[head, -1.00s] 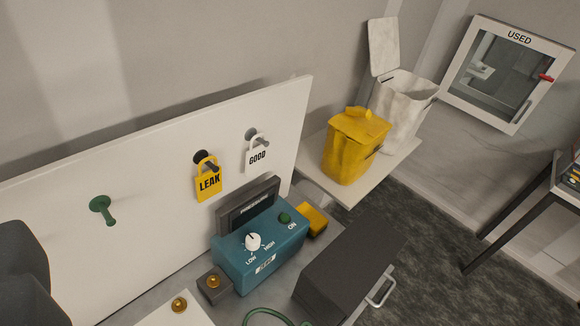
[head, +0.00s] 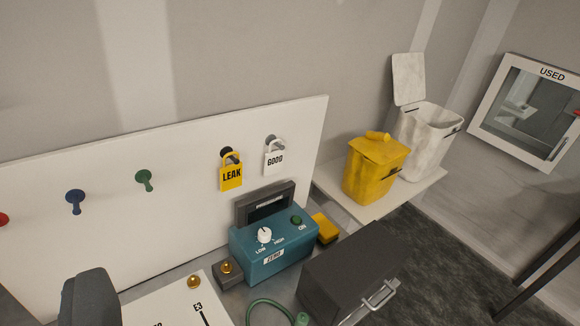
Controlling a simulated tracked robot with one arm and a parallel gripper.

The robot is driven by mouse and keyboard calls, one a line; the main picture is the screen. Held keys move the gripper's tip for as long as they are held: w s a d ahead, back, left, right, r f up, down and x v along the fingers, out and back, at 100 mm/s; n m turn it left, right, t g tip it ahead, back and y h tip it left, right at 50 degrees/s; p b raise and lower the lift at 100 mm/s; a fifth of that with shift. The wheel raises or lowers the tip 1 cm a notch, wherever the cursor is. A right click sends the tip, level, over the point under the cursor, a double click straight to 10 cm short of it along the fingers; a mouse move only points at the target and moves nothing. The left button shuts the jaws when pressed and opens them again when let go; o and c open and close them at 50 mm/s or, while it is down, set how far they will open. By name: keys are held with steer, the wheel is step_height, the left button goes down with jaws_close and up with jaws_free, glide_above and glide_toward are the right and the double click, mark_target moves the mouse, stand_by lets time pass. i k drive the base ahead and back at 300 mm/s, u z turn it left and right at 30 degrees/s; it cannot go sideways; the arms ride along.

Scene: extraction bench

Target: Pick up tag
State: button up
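Two padlock-shaped tags hang on pegs on the white board. The yellow tag (head: 231,176) reads LEAK. The white tag (head: 274,158) to its right reads GOOD. Both hang above and behind the teal meter box. A dark grey shape at the lower left may be part of my gripper, but I cannot be sure. No gripper fingers can be made out, and neither tag is touched by anything but its peg.
The white board (head: 110,165) also has green (head: 144,180), blue (head: 75,200) and red (head: 2,219) pegs. The teal meter (head: 270,250), a dark box (head: 350,270), a yellow bin (head: 375,170) and a white bin (head: 425,140) stand right of or below the tags.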

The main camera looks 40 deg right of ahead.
mark_target(274, 161)
steer(key=u, duration=0.1)
steer(key=i, duration=0.9)
steer(key=z, duration=0.05)
